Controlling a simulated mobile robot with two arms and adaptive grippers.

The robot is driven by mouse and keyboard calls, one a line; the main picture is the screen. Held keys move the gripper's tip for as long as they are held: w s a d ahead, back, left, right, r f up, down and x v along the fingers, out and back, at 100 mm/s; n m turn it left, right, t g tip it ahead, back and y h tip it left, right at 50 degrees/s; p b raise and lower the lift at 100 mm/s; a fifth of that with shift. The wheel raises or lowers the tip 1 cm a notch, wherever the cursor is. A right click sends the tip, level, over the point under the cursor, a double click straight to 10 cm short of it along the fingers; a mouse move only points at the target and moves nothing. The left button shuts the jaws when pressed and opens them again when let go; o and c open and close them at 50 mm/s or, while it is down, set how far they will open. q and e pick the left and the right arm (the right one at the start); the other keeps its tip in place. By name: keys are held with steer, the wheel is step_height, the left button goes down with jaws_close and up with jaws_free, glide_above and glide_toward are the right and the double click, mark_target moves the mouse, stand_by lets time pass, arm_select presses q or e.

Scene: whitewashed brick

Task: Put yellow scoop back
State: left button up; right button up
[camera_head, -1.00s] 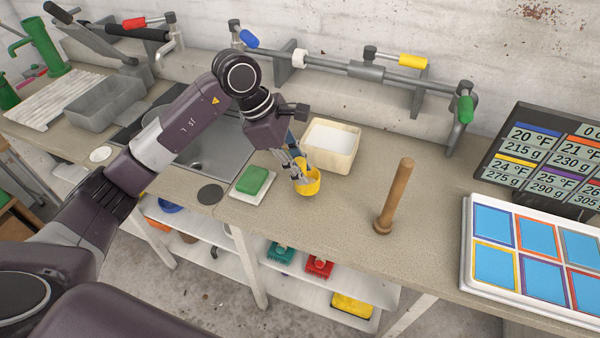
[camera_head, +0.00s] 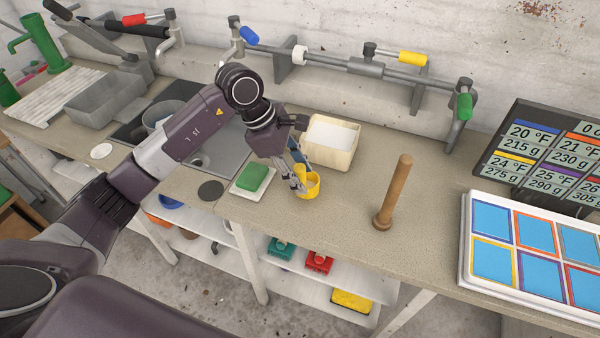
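The yellow scoop (camera_head: 311,185) stands on the beige worktop, just in front of a light box of white material (camera_head: 330,143). My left gripper (camera_head: 298,183) points down at the scoop's left side. Its fingers overlap the scoop's rim, and a bit of yellow shows up between them. The fingers hide part of the scoop, and whether they are closed on it is too small to tell. My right gripper is not in view.
A green sponge (camera_head: 252,177) on a white tray and a dark disc (camera_head: 210,191) lie left of the scoop. A wooden pestle (camera_head: 393,193) stands to the right, beyond clear worktop. A tray of blue panels (camera_head: 494,260) lies at the far right.

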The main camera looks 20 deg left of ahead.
arm_select(q)
steer(key=shift+r, duration=0.15)
steer(key=shift+a+r, duration=0.15)
steer(key=shift+r, duration=0.1)
steer(key=b+v, duration=0.3)
steer(key=v, duration=0.8)
steer(key=shift+r, duration=0.2)
stand_by(0.5)
